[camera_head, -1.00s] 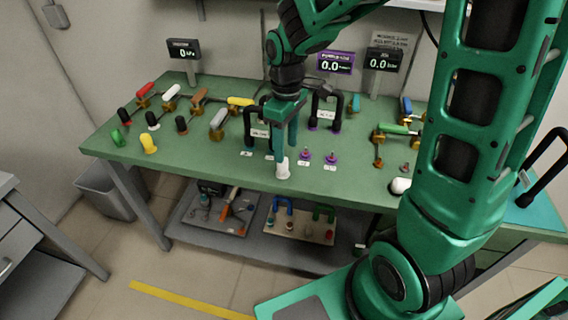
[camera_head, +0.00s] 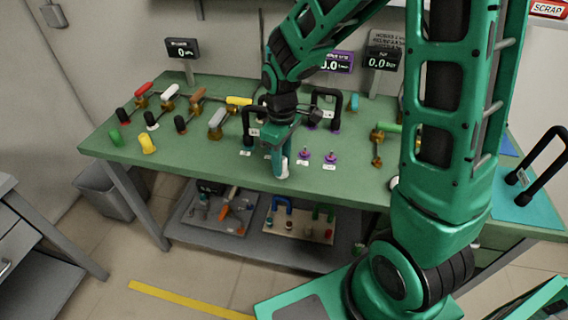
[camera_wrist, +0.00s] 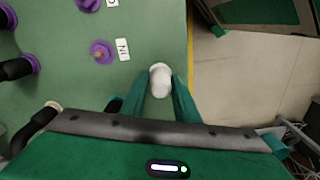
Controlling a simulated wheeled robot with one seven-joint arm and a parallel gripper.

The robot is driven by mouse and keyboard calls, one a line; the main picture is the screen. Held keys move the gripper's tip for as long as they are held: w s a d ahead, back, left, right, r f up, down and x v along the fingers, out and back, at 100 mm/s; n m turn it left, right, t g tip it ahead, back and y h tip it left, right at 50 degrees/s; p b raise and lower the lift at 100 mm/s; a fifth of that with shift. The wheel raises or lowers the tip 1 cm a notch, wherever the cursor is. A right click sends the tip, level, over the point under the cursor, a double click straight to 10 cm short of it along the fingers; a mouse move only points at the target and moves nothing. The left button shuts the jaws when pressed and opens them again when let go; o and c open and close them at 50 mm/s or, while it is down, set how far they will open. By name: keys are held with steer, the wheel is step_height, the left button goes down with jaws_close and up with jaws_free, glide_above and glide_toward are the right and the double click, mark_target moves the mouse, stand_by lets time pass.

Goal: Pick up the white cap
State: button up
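The white cap (camera_wrist: 160,82) stands upright on the green bench near its front edge, between my two fingers in the wrist view. In the head view the white cap (camera_head: 284,168) is partly hidden by the fingers. My gripper (camera_wrist: 161,80) points down, with a finger on either side of the cap and the tips near its sides; in the head view my gripper (camera_head: 279,162) is low over the bench. Whether the fingers press on the cap cannot be told.
Purple-based posts (camera_head: 304,155) with small labels stand close to the right of the cap. A black handle (camera_head: 249,125) stands just left of my gripper. Yellow (camera_head: 147,143) and green (camera_head: 116,137) caps are at the bench's left. The bench's front edge is close.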

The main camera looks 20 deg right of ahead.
steer(key=c, duration=0.3)
steer(key=shift+r, duration=0.1)
steer(key=shift+r, duration=0.55)
step_height(320, 180, up, 2)
steer(key=shift+w+r, duration=0.1)
steer(key=shift+r, duration=0.15)
steer(key=s+a+r, duration=0.2)
steer(key=a, duration=0.1)
steer(key=s+a+r, duration=0.2)
steer(key=a, duration=0.1)
steer(key=s+a+r, duration=0.2)
steer(key=a+r, duration=0.1)
steer(key=a, duration=0.1)
steer(key=shift+s+r, duration=0.1)
steer(key=shift+s, duration=0.1)
steer(key=shift+r, duration=0.1)
steer(key=shift+d+r, duration=0.1)
steer(key=shift+r, duration=2.1)
steer(key=shift+c, duration=0.3)
steer(key=shift+r, duration=0.1)
